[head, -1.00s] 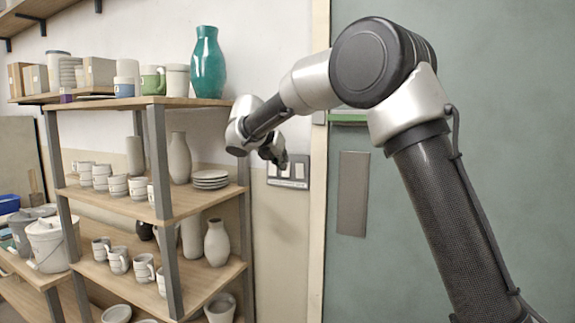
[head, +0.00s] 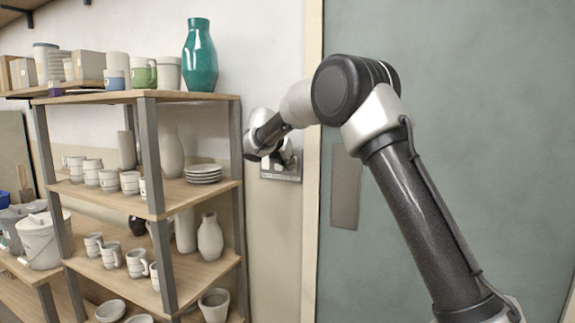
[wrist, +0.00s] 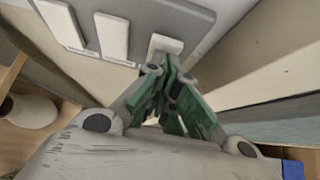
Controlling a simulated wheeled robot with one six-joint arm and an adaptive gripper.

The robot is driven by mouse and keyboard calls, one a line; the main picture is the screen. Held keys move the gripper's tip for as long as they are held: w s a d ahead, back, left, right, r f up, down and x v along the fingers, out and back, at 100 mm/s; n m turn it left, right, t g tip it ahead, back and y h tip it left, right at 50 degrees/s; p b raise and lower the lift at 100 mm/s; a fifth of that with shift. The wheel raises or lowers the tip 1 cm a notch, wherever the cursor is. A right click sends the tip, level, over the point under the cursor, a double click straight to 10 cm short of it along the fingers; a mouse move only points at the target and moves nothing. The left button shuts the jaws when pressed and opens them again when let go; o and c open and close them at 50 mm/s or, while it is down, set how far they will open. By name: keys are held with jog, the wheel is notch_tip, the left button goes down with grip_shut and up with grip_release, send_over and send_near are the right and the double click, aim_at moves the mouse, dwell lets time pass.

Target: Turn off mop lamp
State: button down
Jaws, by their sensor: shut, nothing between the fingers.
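A grey switch plate (head: 283,178) is on the wall, between the shelf and the green door, partly hidden by my gripper (head: 286,160). In the wrist view the plate (wrist: 205,22) fills the top, with white rocker switches: a left one (wrist: 61,24), a middle one (wrist: 112,37) and a right one (wrist: 165,43). Small labels under the switches are too small to read. My gripper (wrist: 165,72) is shut and empty, its fingertips just below the right switch. I cannot tell whether they touch it.
A wooden shelf (head: 110,97) stands close to the left, with white pottery and a teal vase (head: 200,56) on it. A green door (head: 470,60) with a grey plate (head: 345,188) is at the right, beside a pale door frame (head: 312,200).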

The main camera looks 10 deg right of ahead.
jog(key=shift+w+d+r, duration=0.2)
jog(key=shift+w, duration=0.1)
jog(key=shift+r, duration=0.1)
jog(key=shift+r, duration=0.7)
jog(key=v, duration=1.3)
jog(key=shift+r, duration=0.2)
